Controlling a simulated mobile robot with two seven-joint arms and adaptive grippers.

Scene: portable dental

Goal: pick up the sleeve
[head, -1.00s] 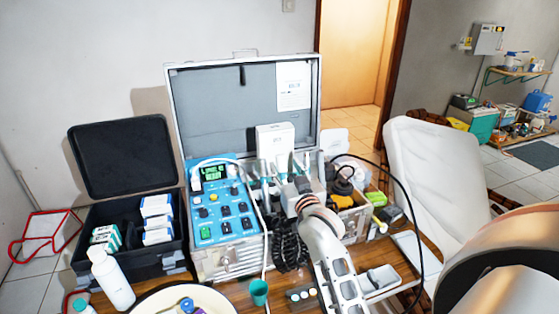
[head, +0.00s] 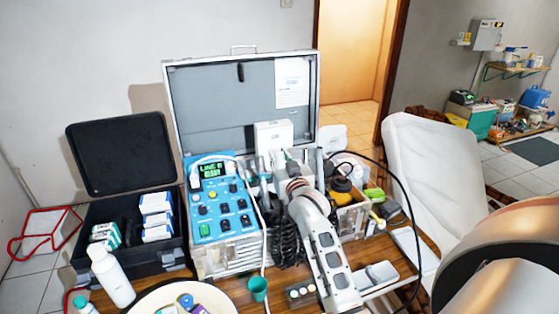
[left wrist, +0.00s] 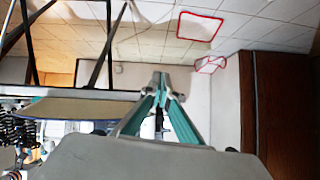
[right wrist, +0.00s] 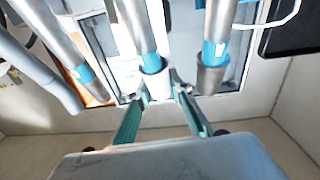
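I cannot tell for sure which piece is the sleeve. In the right wrist view a metal tube with a blue band (right wrist: 151,58) hangs just ahead of my right gripper (right wrist: 161,90). A second banded tube (right wrist: 213,70) is to the right, and another (right wrist: 85,70) to the left. In the head view my right gripper (head: 283,160) is among the tubes beside the blue control panel, partly hidden by my wrist. My left gripper (left wrist: 159,82) shows only in its wrist view, its fingertips together and empty.
The open silver case (head: 245,95) stands behind the control panel (head: 222,205). A white box (head: 273,137) is close behind the right gripper.

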